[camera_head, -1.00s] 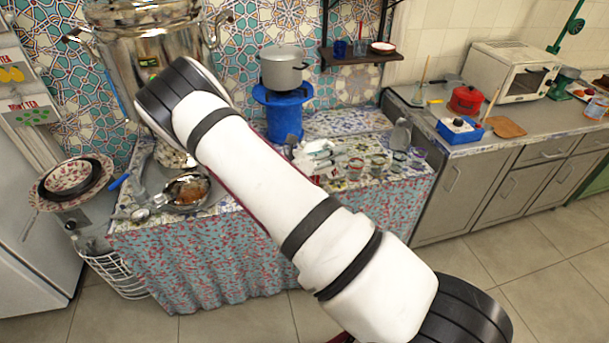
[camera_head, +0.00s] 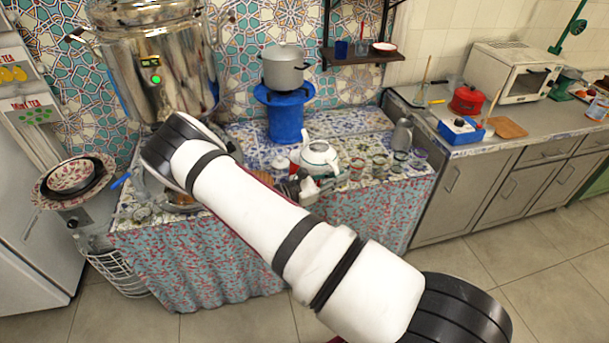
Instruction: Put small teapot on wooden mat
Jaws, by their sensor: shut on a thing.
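A small white teapot (camera_head: 319,155) with a teal-edged lid stands out above the tiled table at its middle. My gripper (camera_head: 305,186), small and partly hidden by my own white arm, is just below and left of it. It is shut, apparently on the teapot. The exact grip and any gap between teapot and table cannot be made out. A brown wooden mat (camera_head: 508,127) lies bare on the grey counter at the right, far from my gripper.
A large samovar (camera_head: 160,75) stands at the left. Glasses and a grey jug (camera_head: 402,134) stand right of the teapot. Open floor lies in front of the counter.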

